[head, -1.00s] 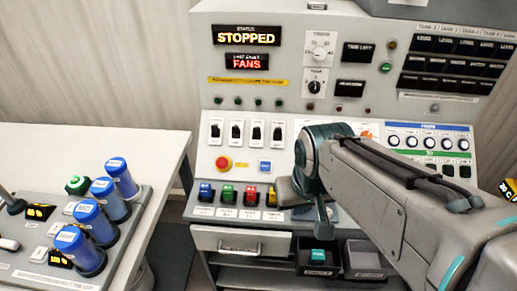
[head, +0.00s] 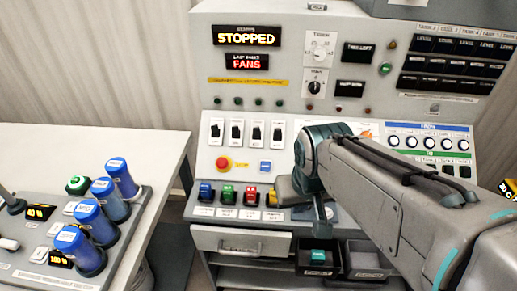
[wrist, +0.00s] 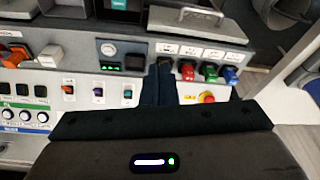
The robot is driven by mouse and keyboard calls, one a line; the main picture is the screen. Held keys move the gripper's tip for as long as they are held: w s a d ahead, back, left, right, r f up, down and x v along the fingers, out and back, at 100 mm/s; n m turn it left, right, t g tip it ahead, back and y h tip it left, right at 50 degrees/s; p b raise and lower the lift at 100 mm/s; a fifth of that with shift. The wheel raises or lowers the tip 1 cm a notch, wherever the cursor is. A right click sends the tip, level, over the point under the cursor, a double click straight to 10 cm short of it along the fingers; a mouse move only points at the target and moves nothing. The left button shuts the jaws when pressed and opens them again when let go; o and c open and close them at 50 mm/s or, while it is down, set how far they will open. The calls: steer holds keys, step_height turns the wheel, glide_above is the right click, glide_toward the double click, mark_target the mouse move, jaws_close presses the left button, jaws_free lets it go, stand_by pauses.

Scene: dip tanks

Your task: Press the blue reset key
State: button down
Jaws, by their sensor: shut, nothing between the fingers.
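In the wrist view the red mushroom button (wrist: 207,97) shows beside my fingers, and I cannot make out the blue key. My gripper (wrist: 158,68) is shut and empty, its dark fingers together in front of the console. In the head view my arm covers the fingertips, and the grey hand (head: 287,190) shows right of and below the key, apart from it.
A row of coloured rockers (head: 228,194) lies below the key and white-plated switches (head: 237,131) above it. Displays read STOPPED (head: 246,37) and FANS (head: 247,62). A side bench at left holds blue-capped cylinders (head: 88,222). A drawer (head: 240,242) sits under the console.

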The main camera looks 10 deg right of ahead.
steer(key=w+d+f+m+t+h+p, duration=0.1)
steer(key=w+d+m, duration=0.1)
steer(key=w, duration=0.3)
steer(key=w+d+f+m+t, duration=0.1)
steer(key=w+f+m+t, duration=0.1)
steer(key=w, duration=0.4)
steer(key=m+t+y+p, duration=0.1)
steer(key=m+t+y, duration=0.15)
steer(key=m, duration=0.25)
glide_toward(265, 166)
steer(key=w+d+r+v, duration=0.1)
steer(key=v, duration=0.6)
steer(key=shift+w+a+f+m+t+y+p, duration=0.2)
steer(key=shift+w+a+f+m+t+y, duration=0.2)
steer(key=shift+a+f+m+y, duration=0.25)
steer(key=shift+w+a+f+m+t+y+p, duration=0.15)
steer(key=shift+w+a+f+m+t+y, duration=0.25)
steer(key=shift+a+m+y, duration=0.35)
steer(key=shift+w+a+f+m+t+y+p, duration=0.2)
steer(key=shift+w+a+f+m+t+y, duration=0.1)
steer(key=shift+a+f+m+t+y, duration=0.3)
steer(key=shift+a, duration=0.15)
steer(key=shift+g, duration=0.25)
